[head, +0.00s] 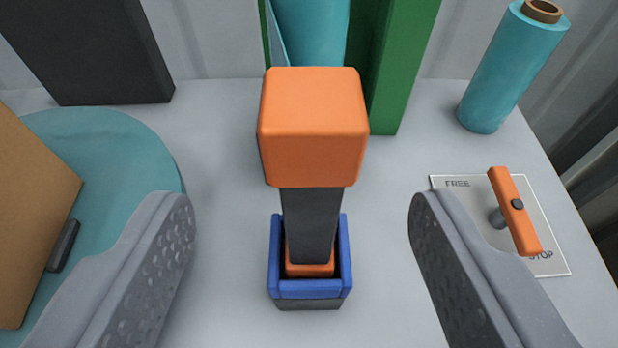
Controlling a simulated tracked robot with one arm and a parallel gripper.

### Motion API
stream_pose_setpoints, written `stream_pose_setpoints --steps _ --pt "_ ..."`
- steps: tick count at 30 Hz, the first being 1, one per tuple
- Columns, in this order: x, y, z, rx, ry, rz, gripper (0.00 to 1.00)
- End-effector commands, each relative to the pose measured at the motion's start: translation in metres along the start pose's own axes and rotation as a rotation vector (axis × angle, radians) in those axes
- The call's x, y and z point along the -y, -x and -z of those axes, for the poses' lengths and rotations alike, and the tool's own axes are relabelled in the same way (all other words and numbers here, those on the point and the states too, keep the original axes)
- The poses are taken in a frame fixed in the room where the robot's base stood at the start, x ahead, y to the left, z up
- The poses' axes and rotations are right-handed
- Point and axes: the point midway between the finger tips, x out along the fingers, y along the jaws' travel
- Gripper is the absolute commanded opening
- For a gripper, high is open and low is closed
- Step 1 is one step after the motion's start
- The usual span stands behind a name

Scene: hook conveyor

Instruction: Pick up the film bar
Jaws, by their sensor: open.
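What looks like the film bar (312,222) stands upright in the middle of the head view. It has a large orange block on top, a dark grey shaft and an orange foot. Its foot sits inside a blue holder (310,290) with a dark base on the grey table. My gripper (302,200) is open, with one finger on each side of the bar. Both fingers are well apart from it, and nothing is between them but the bar. How deep the foot sits is partly hidden by the holder's front wall.
A green frame (402,65) with teal film (312,30) stands behind the bar. A teal roll (512,65) stands at back right. An orange lever (515,210) on a FREE/STOP plate is near the right finger. A cardboard box (30,220) on a teal disc (120,150) is left.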

Motion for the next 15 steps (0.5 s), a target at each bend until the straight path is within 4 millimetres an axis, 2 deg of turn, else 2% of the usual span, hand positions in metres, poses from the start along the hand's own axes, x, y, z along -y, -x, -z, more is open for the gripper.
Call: stream_pose_setpoints --steps 6,15 --pt "0.001 -0.027 -0.001 0.002 -0.002 0.001 0.60" --pt "0.001 -0.040 0.000 0.001 -0.001 0.001 0.60"
